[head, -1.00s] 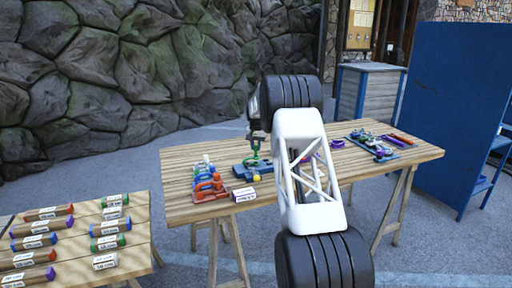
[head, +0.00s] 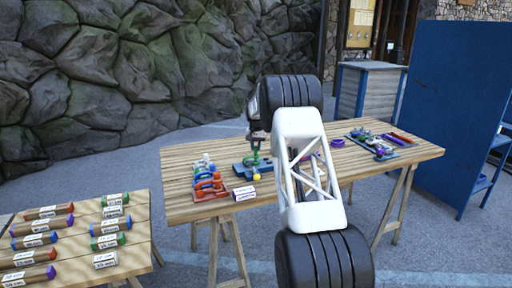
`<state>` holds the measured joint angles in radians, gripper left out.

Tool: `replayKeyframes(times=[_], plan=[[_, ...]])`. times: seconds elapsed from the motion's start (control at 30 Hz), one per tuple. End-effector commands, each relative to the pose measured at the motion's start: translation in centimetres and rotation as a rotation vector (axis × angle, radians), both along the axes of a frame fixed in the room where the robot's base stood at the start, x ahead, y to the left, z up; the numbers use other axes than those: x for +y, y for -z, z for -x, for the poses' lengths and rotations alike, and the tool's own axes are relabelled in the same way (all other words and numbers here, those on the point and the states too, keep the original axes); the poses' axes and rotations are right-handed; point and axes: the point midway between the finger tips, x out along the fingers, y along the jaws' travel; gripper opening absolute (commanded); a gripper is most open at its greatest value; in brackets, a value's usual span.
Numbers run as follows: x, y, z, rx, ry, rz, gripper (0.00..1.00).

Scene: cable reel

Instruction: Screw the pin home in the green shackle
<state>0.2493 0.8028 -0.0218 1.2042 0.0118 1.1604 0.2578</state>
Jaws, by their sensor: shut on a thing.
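My gripper (head: 257,138) points down over the back left of the wooden table, seen small and partly behind my own arm. It is shut, with the green shackle (head: 256,157) directly below its fingers. The shackle stands at a dark blue block (head: 244,168) and appears to touch it. The contact between fingers and green metal is too small to see clearly. The pin cannot be told apart from the shackle at this size, so how deep it sits is not visible. A yellow knob (head: 257,177) shows at the front of the block.
A red tray (head: 213,194) with orange and blue shackles stands left of the block. A white labelled box (head: 243,193) is in front. A side table (head: 143,236) holds labelled tubes.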

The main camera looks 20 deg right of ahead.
Motion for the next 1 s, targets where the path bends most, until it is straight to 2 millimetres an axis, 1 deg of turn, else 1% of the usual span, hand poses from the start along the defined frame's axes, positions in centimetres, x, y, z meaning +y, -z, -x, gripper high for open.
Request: replayKeyframes(times=[0.67,1.0], plan=[[0.01,0.25,0.01,0.000,0.000,0.000,0.00],[0.02,0.71,0.02,0.001,0.000,0.000,0.00]])
